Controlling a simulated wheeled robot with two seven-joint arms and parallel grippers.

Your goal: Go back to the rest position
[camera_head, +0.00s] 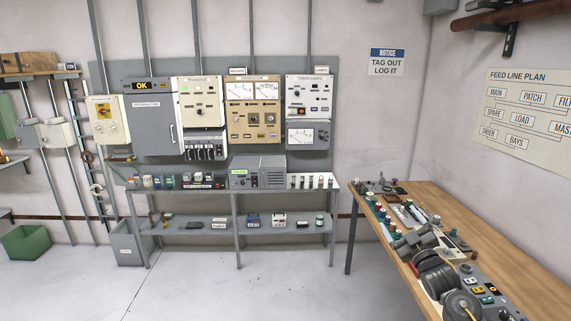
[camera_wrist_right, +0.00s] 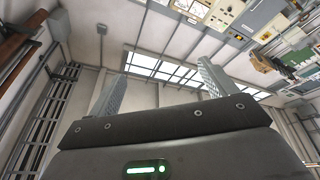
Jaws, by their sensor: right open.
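My right gripper (camera_wrist_right: 160,68) shows in the right wrist view, with its two grey ribbed fingers wide apart and nothing between them. Behind the fingers are pale walls and a strip of bright windows. My left gripper is not in view.
A grey shelf stand (camera_head: 280,231) stands below the wall panels (camera_head: 253,108). A green bin (camera_head: 27,243) is at the left. The middle floor (camera_head: 230,290) is clear.

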